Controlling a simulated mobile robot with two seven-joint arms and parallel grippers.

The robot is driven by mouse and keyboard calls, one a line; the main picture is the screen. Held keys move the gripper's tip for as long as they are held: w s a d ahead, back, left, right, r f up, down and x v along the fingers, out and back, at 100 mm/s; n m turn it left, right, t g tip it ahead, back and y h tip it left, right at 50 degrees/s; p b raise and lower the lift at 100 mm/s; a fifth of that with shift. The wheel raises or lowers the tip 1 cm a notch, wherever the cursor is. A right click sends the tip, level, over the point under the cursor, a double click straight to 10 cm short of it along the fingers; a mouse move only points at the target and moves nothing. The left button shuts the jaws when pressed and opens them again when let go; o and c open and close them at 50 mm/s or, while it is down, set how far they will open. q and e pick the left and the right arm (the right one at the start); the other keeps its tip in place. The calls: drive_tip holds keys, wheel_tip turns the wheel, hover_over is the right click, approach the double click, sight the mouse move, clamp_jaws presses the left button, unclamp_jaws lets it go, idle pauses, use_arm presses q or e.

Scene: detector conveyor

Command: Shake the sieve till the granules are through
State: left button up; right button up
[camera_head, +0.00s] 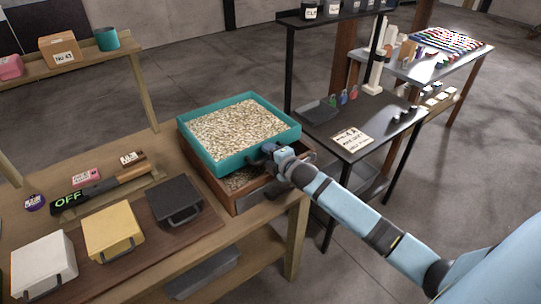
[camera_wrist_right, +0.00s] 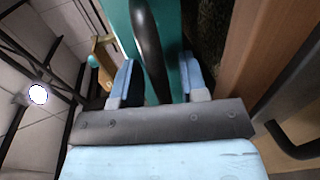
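The sieve, a teal square tray (camera_head: 228,164), is full of pale granules (camera_head: 238,127). It rests over a brown wooden box (camera_head: 226,191) on the bench, and some granules show inside that box below it. My right gripper (camera_head: 270,152) is at the sieve's front right side. In the right wrist view its two fingers (camera_wrist_right: 160,82) stand apart on either side of the sieve's dark handle (camera_wrist_right: 147,40), with gaps showing between fingers and handle. The teal wall is just behind. My left gripper is out of view.
The wooden bench (camera_head: 160,190) also holds a sign reading OFF (camera_head: 85,200) and white, yellow (camera_head: 113,232) and black boxes to the left. A dark shelf table (camera_head: 375,110) stands close on the right. A dark handle (camera_wrist_right: 290,140) shows beside the wooden box.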

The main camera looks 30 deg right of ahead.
use_arm(q)
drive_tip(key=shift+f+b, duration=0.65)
drive_tip(key=shift+b, duration=0.05)
use_arm(e)
drive_tip(key=v, duration=1.4)
drive_tip(key=shift+d, duration=0.1)
